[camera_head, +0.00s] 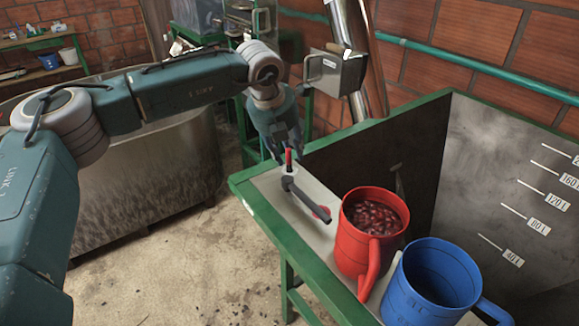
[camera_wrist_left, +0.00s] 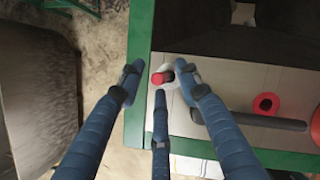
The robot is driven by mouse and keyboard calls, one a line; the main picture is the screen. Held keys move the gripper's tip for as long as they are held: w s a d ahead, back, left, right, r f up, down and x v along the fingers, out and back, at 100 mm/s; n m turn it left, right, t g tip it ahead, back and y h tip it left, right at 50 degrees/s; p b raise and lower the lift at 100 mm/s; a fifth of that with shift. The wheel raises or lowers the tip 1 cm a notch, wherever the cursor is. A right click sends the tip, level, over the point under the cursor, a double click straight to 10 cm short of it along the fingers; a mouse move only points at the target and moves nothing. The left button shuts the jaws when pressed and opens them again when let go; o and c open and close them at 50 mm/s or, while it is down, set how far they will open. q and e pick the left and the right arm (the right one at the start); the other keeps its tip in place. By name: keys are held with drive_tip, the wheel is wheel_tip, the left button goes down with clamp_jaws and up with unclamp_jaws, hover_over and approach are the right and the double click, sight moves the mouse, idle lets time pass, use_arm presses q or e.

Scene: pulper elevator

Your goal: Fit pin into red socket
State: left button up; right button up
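The red pin (camera_head: 288,157) stands upright on the pale plate, with a white ring (camera_head: 288,171) around its foot. In the left wrist view the red pin (camera_wrist_left: 159,78) lies between the spread fingers of my left gripper (camera_wrist_left: 161,84). The fingers appear apart from it. The red socket (camera_head: 321,213) is a flat red ring on the same plate, partly behind a dark bar (camera_head: 304,199). My right gripper is not in view.
A red mug (camera_head: 357,239) with dark red berries and a blue mug (camera_head: 428,287) stand right of the socket. A green frame (camera_head: 271,218) edges the plate. A grey tank with volume marks (camera_head: 493,165) lies behind. A large metal vat (camera_head: 150,160) stands left.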

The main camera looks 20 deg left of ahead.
use_arm(q)
drive_tip(key=shift+f, duration=0.15)
clamp_jaws()
drive_tip(key=shift+r, duration=0.2)
